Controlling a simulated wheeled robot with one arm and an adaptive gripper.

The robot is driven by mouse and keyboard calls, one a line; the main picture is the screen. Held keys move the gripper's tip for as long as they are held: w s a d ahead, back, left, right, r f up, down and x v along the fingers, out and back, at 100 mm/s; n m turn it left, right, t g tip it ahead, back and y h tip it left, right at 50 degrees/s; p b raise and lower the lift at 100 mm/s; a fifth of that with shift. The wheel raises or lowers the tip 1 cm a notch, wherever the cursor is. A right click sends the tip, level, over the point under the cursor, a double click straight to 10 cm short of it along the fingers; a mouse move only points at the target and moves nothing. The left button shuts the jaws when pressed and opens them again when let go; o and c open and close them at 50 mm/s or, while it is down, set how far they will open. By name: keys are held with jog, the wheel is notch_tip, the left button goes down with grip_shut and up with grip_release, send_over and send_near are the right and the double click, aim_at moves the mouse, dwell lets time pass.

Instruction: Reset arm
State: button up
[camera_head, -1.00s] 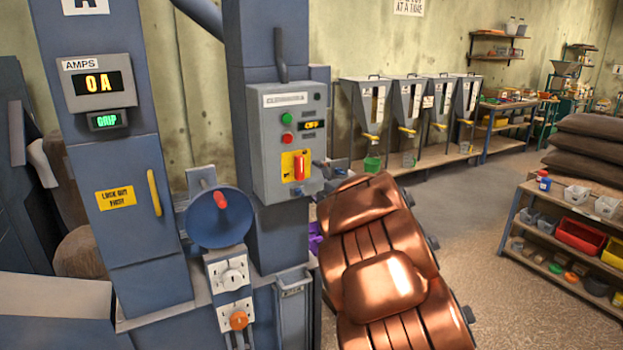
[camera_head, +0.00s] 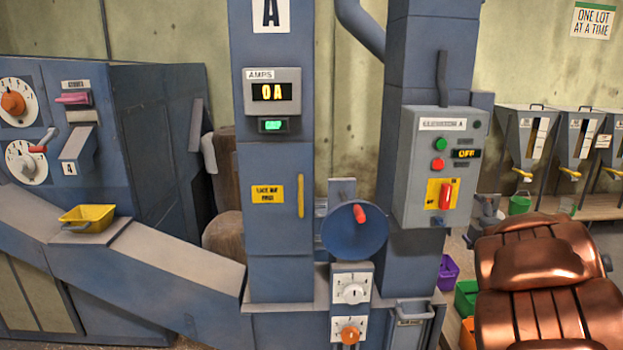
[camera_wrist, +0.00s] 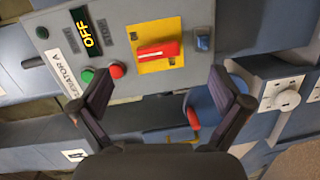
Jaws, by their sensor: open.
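My gripper (camera_wrist: 165,105) shows in the wrist view with its two dark fingers spread apart and nothing between them. Beyond the fingers is the grey elevator A control box (camera_wrist: 115,40), with a red switch handle on a yellow plate (camera_wrist: 158,50), a green and a red button, and a display reading OFF. The same control box (camera_head: 418,190) is right of centre in the head view, its red handle (camera_head: 445,196) upright. My copper-coloured arm (camera_head: 545,265) fills the lower right there and my gripper is not visible in that view.
A blue handwheel (camera_head: 350,240) with a red knob stands left of the box, above two dial plates (camera_head: 351,290). A yellow scoop (camera_head: 86,218) sits on the sloping chute at left. Purple (camera_head: 448,272) and green bins stand on the floor beside my arm. Hoppers (camera_head: 525,140) line the back right.

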jog(key=s+a+f+m+g+h, duration=0.2)
jog(key=s+f+m+g, duration=0.15)
jog(key=s+m, duration=0.4)
jog(key=s+a+f+m+g+h, duration=0.1)
jog(key=s+a+f+m+g, duration=0.25)
jog(key=s, duration=0.65)
jog(key=s+a+f+m+g+y, duration=0.1)
jog(key=s+a+g, duration=0.3)
jog(key=s, duration=0.6)
jog(key=s+a+f+m+g+y, duration=0.1)
jog(key=s+a+f+g+y, duration=0.1)
jog(key=s+a, duration=0.7)
jog(key=s+a+f+m+g+y+p, duration=0.1)
jog(key=s+a+g, duration=0.4)
jog(key=s, duration=0.7)
jog(key=shift+s+a+f+m+g+y, duration=0.25)
jog(key=shift+a+f+m+y, duration=0.25)
jog(key=shift+a+f+y, duration=0.4)
jog(key=shift+c, duration=0.3)
